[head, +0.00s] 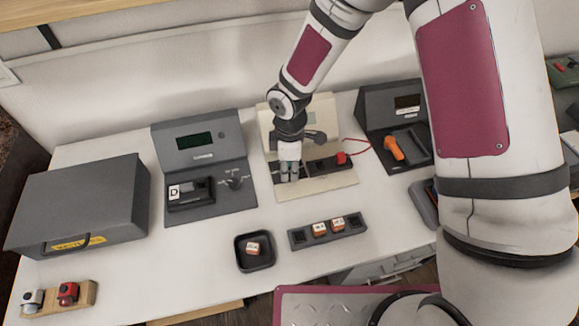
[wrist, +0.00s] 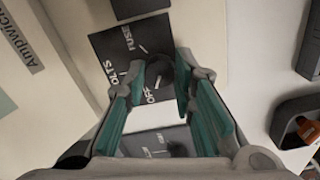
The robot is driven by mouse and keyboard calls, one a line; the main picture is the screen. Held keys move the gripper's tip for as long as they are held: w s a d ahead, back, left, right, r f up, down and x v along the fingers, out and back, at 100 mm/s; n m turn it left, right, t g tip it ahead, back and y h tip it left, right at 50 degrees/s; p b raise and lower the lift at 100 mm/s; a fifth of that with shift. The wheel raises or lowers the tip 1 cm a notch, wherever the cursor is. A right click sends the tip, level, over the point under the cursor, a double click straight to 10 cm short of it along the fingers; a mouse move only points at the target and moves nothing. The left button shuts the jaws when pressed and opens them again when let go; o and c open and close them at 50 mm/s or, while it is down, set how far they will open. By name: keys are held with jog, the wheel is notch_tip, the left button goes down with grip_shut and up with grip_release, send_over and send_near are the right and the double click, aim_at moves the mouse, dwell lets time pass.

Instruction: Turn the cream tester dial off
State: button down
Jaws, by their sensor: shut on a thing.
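The cream tester (head: 341,183) stands in the middle of the bench in the head view. My gripper (head: 288,172) reaches down over its lower left part. In the wrist view my gripper (wrist: 161,77) is shut on the round dark dial (wrist: 160,67), with a teal-padded finger on either side. The dial sits on a black panel (wrist: 112,65) lettered FUSE, VOLTS and OFF. The fingers partly cover the dial, and I cannot tell which word its pointer faces. In the head view my gripper hides the dial.
A grey tester (head: 208,205) stands to the left and a dark grey unit with an orange-handled tool (head: 394,148) to the right. A red plug (head: 341,158) is on the cream tester. A small tray (head: 243,262) and a slotted rack (head: 297,240) lie in front.

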aim_at(290, 171)
jog(key=c, duration=1.3)
grip_release()
jog(key=shift+c, duration=0.2)
notch_tip(290, 171, up, 12)
jog(key=s+d+r+m+t, duration=0.1)
jog(key=s+d+r+m, duration=0.2)
jog(key=d+r, duration=0.25)
jog(key=s+d+r+m+h, duration=0.1)
jog(key=s+d+r+m, duration=0.1)
jog(key=d+r+m, duration=0.3)
jog(key=s+d+r+m+t, duration=0.1)
jog(key=s+d+r, duration=0.25)
jog(key=r, duration=0.35)
jog(key=s+d+r+m, duration=0.2)
jog(key=s+m, duration=0.1)
jog(key=s, duration=0.1)
jog(key=s+d+r+m+t+p, duration=0.1)
jog(key=s+d+r+m, duration=0.1)
jog(key=s, duration=0.3)
jog(key=s+d+r+m+t+y, duration=0.1)
jog(key=s+d+r+m, duration=0.1)
jog(key=s+m, duration=0.2)
jog(key=shift+s+d, duration=0.15)
jog(key=shift+s, duration=0.35)
